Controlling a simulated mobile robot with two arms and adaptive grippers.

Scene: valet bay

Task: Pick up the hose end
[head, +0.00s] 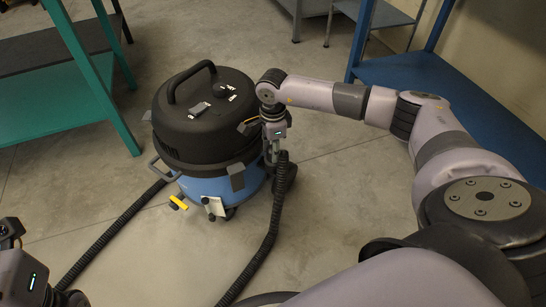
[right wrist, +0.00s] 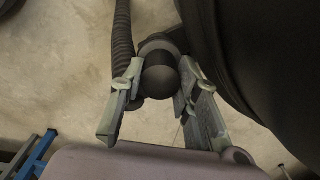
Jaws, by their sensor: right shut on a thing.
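The vacuum cleaner (head: 208,120), with a black lid and a blue drum, stands on the floor in the middle of the head view. A black ribbed hose (head: 266,240) rises beside its right side. My right gripper (head: 273,158) is at the hose's upper end, close against the drum. In the right wrist view, its two fingers (right wrist: 158,88) are shut around the dark, rounded hose end (right wrist: 160,76). The ribbed hose (right wrist: 122,40) shows next to it. My left arm shows only in part at the lower left of the head view; its fingertips are not clear.
A green-framed table (head: 85,75) stands at the upper left. A blue shelf (head: 440,85) stands at the right behind my right arm. Another stretch of black hose (head: 110,235) runs across the floor at the left. The floor (head: 170,270) in front of the vacuum is clear between the hoses.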

